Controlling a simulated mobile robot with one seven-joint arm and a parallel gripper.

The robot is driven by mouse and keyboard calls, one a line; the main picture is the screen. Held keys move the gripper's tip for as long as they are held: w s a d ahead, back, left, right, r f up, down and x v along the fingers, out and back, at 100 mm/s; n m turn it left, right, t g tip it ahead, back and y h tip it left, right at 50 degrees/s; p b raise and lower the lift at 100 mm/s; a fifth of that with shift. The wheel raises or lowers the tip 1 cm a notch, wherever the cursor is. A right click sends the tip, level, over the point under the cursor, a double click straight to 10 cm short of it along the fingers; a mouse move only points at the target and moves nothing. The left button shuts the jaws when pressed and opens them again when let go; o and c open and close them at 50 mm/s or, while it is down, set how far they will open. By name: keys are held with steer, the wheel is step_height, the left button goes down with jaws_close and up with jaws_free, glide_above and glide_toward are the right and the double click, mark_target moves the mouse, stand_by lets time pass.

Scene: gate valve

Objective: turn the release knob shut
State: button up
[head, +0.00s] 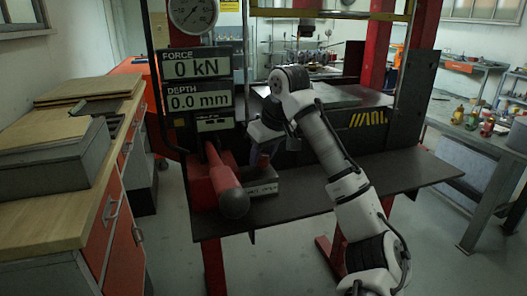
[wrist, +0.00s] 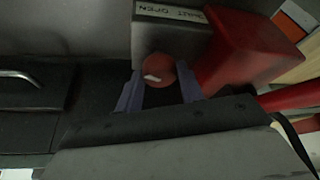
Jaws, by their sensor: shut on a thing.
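The release knob (wrist: 157,68) is a round red knob with a short white mark, in the wrist view on the near face of a grey block (wrist: 175,38). The block's white label (wrist: 170,14) appears upside down and reads OPEN towards the left and SHUT towards the right. My gripper (wrist: 159,78) has its two purple fingers on either side of the knob, shut on it. The white mark faces the lower left in the picture.
A red pump body with a thick red lever (head: 228,185) stands just left of the block. The press's dark bench (head: 330,190) extends right. Its panel (head: 198,85) reads 0 kN and 0.0 mm. A wooden-topped cabinet (head: 60,225) is at left.

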steer(key=m+p, duration=0.1)
steer(key=m+h+p, duration=0.1)
steer(key=m, duration=0.1)
steer(key=m+p, duration=0.1)
steer(key=shift+s+a+r+m+t+h+p, duration=0.1)
steer(key=shift+a+r+m+t+h+p, duration=0.05)
steer(key=shift+r+m+t+h+p, duration=0.2)
steer(key=m+h+p, duration=0.1)
steer(key=m+p, duration=0.2)
steer(key=p, duration=0.2)
steer(key=shift+a+m+h, duration=0.1)
steer(key=shift+m+h, duration=0.15)
steer(key=m+p, duration=0.2)
steer(key=shift+f+m+h, duration=0.1)
steer(key=shift+m+h, duration=0.2)
steer(key=shift+h, duration=0.1)
steer(key=shift+a+f+m+h+p, duration=0.15)
steer(key=shift+m+h+p, duration=0.4)
steer(key=shift+m, duration=0.65)
steer(key=shift+f, duration=0.1)
steer(key=o, duration=1)
steer(key=b+v, duration=0.1)
steer(key=v, duration=0.6)
steer(key=b+v, duration=0.1)
steer(key=v, duration=0.5)
steer(key=shift+r, duration=0.45)
